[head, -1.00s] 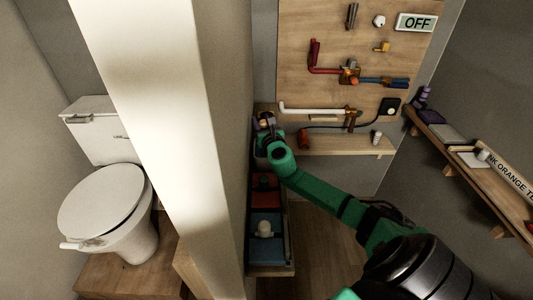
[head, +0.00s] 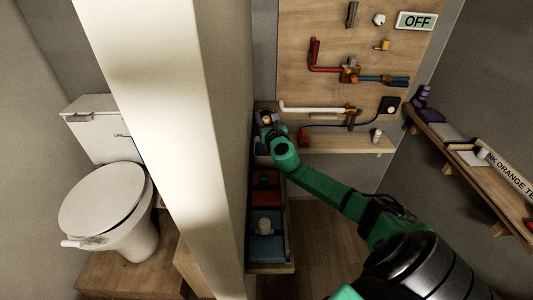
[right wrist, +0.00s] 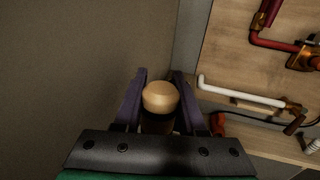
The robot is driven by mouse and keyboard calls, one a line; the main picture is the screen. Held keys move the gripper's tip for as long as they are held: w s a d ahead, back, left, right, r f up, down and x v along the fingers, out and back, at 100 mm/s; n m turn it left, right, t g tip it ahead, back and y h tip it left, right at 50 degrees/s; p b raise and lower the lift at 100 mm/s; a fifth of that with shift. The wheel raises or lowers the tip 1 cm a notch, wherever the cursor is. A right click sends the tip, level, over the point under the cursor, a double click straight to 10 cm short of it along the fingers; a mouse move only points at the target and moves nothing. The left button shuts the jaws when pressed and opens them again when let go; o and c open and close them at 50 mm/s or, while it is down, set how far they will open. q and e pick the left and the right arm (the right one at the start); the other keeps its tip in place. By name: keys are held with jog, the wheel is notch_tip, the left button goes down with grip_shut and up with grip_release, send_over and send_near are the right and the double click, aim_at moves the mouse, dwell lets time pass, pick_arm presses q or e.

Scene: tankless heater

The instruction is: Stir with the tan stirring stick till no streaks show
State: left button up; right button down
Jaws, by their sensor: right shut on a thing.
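My right gripper (head: 267,119) is at the far end of the shelf along the partition wall. In the right wrist view its two purple fingers (right wrist: 158,100) are shut on a tan round-ended piece (right wrist: 160,96), which looks like the end of the tan stirring stick seen end-on. The tan end also shows small between the fingers in the head view (head: 266,117). The lower part of the stick, and whatever it stands in, are hidden by the gripper. No streaks can be made out. My left gripper is not in view.
The partition wall (head: 165,120) stands close left of the gripper. Red (head: 265,186) and blue (head: 266,249) trays lie nearer on the shelf. A pipe board (head: 330,85) with an OFF sign (head: 416,21) is behind. A side shelf (head: 480,180) runs along the right; a toilet (head: 105,205) stands left.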

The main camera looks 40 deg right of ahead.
jog(key=shift+s+d+r, duration=0.1)
jog(key=shift+s, duration=0.15)
jog(key=shift+w, duration=0.2)
notch_tip(320, 180, up, 8)
jog(key=p, duration=0.8)
jog(key=shift+r, duration=0.15)
